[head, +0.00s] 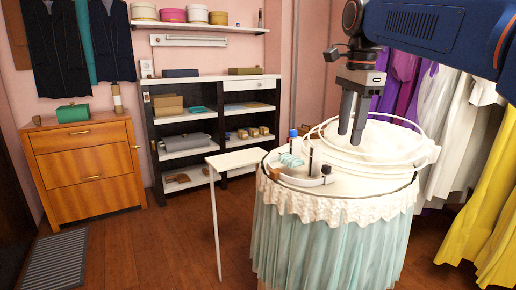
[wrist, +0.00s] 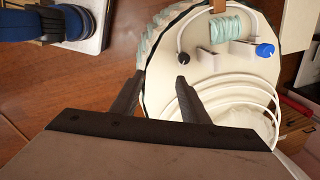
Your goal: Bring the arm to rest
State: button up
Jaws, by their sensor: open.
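My gripper (head: 352,118) hangs from the blue arm at the upper right of the head view, fingers pointing down. It is above the round table (head: 290,181) with its lace and pale green skirt. In the wrist view my gripper (wrist: 200,86) shows two dark fingers spread apart with nothing between them. White hoops and white cloth (head: 385,138) lie on the table below and behind the fingers. The exact gap between fingertips and table cannot be told.
A teal bundle (head: 291,160), a blue-capped item (head: 293,134) and small posts stand on the table's left side. A narrow white board (head: 236,158) juts out beside it. Gowns (head: 455,130) hang at right. A shelf unit (head: 233,85) and wooden cabinet (head: 85,160) stand behind.

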jog(key=s+d+f+n+t, duration=0.1)
jog(key=s+d+f+n, duration=0.1)
jog(key=s+f+n, duration=0.6)
jog(key=s+d+f+n+t, duration=0.2)
jog(key=s+f+n, duration=0.6)
jog(key=s+f, duration=0.8)
notch_tip(320, 180, down, 7)
jog(key=shift+d+f+t, duration=0.2)
jog(key=shift+d+t, duration=0.1)
